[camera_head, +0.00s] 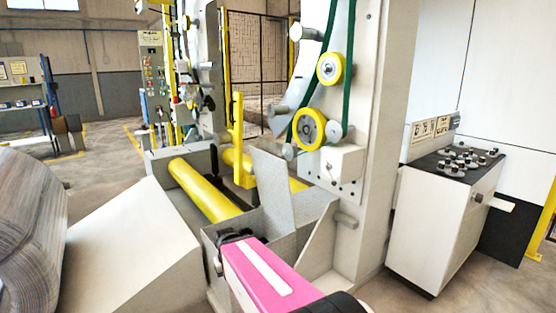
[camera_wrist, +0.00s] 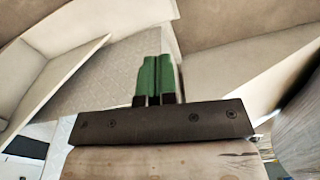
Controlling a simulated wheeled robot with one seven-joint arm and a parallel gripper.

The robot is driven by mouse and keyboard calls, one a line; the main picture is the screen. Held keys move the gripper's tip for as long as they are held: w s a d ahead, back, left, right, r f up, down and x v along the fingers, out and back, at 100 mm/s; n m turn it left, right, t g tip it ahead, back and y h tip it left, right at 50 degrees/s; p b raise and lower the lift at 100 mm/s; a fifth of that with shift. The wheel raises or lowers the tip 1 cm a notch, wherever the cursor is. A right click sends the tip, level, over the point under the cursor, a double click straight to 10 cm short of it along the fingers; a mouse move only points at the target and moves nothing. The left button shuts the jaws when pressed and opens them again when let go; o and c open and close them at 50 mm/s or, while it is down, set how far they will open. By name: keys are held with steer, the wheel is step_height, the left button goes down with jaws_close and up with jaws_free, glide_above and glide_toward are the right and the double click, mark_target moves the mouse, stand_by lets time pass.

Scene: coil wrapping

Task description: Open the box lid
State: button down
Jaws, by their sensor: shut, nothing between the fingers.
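A grey metal box (camera_head: 215,237) stands at the machine's base in the head view. A grey textured panel, which looks like its lid (camera_head: 272,190), stands steeply upright behind my wrist, with its top edge free. My pink arm reaches over the box from below, and its dark wrist is at the box's near left side. My fingers are hidden in the head view. In the wrist view my gripper (camera_wrist: 157,58) has its two green fingers together, with nothing between them. A grey textured surface (camera_wrist: 105,95) lies beyond and left of them; I cannot tell whether they touch it.
Yellow rollers (camera_head: 205,190) lie behind the box. The machine's white column (camera_head: 375,130) with yellow pulleys (camera_head: 309,129) rises to the right. A control cabinet (camera_head: 445,210) stands farther right. A large wrapped coil (camera_head: 30,235) and a pale sloped block (camera_head: 135,245) are left.

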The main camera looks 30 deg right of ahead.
steer(key=w+d+r+n+t+h, duration=0.1)
steer(key=w+d+r+n+h, duration=0.1)
steer(key=w+d+r+n, duration=0.45)
steer(key=w+d+r+n+h, duration=0.35)
steer(key=w+r, duration=0.35)
steer(key=w, duration=0.3)
steer(key=w+d+r+n+h, duration=0.2)
steer(key=w+d+r+n, duration=0.15)
steer(key=r, duration=0.45)
steer(key=w+d+r+n+h, duration=0.1)
steer(key=w+d+r+n, duration=0.25)
steer(key=r, duration=0.35)
steer(key=w+d+r+n+h, duration=0.25)
steer(key=w+d+r, duration=0.2)
steer(key=r, duration=0.35)
glide_toward(282, 163)
steer(key=shift+n+t+y, duration=0.25)
steer(key=shift+t+y, duration=0.15)
steer(key=x, duration=0.5)
steer(key=shift+s+f, duration=0.15)
steer(key=shift+f, duration=0.2)
steer(key=shift+d+r, duration=0.2)
steer(key=shift+d, duration=0.6)
